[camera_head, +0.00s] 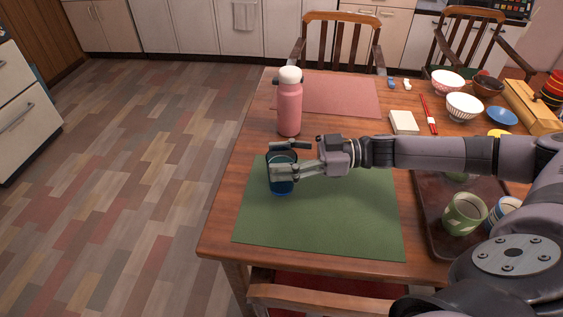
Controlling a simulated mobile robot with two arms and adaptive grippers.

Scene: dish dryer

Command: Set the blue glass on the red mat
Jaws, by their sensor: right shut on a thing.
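The blue glass (281,186) is upright at the upper left part of the green mat (330,225). My right gripper (283,160) comes in from the right and is shut on the blue glass; its fingers cover part of the glass. I cannot tell whether the glass touches the mat or is just above it. The red mat (340,97) lies at the far side of the table, behind the pink bottle. My left gripper is not in view.
A pink bottle (289,108) with a white cap stands between the glass and the red mat, at that mat's left front. A dark tray (432,228) with cups is at the right. Bowls, including a striped one (463,107), a white box (404,122) and red chopsticks (429,114) lie at the back right.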

